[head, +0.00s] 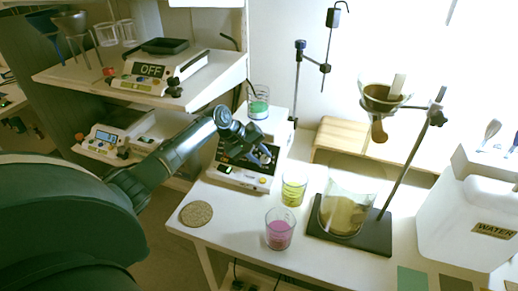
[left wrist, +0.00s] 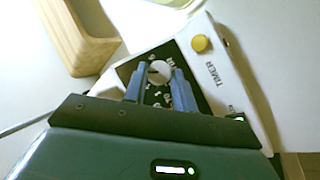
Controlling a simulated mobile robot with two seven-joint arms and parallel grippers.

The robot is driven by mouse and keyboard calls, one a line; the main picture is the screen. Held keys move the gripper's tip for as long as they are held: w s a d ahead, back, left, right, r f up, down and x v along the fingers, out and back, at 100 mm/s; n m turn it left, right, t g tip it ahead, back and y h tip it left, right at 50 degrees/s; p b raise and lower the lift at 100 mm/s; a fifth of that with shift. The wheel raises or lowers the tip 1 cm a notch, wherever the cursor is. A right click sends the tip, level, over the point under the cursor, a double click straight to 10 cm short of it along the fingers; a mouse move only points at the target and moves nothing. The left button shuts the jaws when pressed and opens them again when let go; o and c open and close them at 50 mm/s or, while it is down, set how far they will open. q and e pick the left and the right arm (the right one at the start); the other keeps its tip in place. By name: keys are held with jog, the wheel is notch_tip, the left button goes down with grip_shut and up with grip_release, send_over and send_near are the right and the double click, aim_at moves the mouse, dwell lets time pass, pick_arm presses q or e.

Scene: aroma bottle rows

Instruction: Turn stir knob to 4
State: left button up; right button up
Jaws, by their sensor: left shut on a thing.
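The stirrer (head: 243,180) stands on the white bench, a white unit with a black front panel and a beaker of green liquid (head: 259,107) on top. My left gripper (head: 262,158) reaches its front panel from the left. In the left wrist view the stir knob (left wrist: 158,71) is a round white knob on a black numbered dial. The blue fingers of my left gripper (left wrist: 160,80) stand on either side of it and are shut on it. The dial figures are too small to tell the setting. In the head view the gripper hides the knob.
Beakers of yellow (head: 293,190) and pink liquid (head: 279,231) stand close right of the stirrer. A cork mat (head: 196,214) lies at the bench's left edge. A stand with a funnel (head: 386,98) and a water container (head: 468,223) are further right. A yellow button (left wrist: 201,44) sits beside the dial.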

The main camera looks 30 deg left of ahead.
pick_arm(q)
jog(key=shift+r+m+g+p, duration=0.3)
jog(key=shift+m+p, duration=0.1)
jog(key=shift+w+d+m+y+p, duration=0.1)
jog(key=shift+m+y+p, duration=0.2)
jog(key=shift+y+p, duration=0.1)
jog(key=shift+d+m+g+y+p, duration=0.1)
jog(key=shift+m+g+y+p, duration=0.3)
jog(key=shift+m+g+p, duration=0.25)
jog(key=shift+m+y+p, duration=0.35)
jog(key=shift+m+y, duration=0.05)
jog(key=shift+m, duration=0.05)
jog(key=shift+w+d+f+m+g+y+p, duration=0.1)
jog(key=shift+m+g+y+p, duration=0.3)
jog(key=shift+m+p, duration=0.1)
pick_arm(e)
jog(key=shift+s+d+r+m+h, duration=0.15)
jog(key=shift+d+r+h, duration=0.15)
jog(key=shift+d, duration=0.3)
jog(key=shift+w+d+r+m+h, duration=0.15)
jog(key=shift+d+r+h, duration=0.1)
jog(key=shift+d, duration=0.3)
pick_arm(q)
jog(key=shift+f, duration=0.1)
pick_arm(e)
jog(key=shift+s+a+f+g, duration=0.1)
jog(key=shift+s+g, duration=0.1)
jog(key=shift+g, duration=0.1)
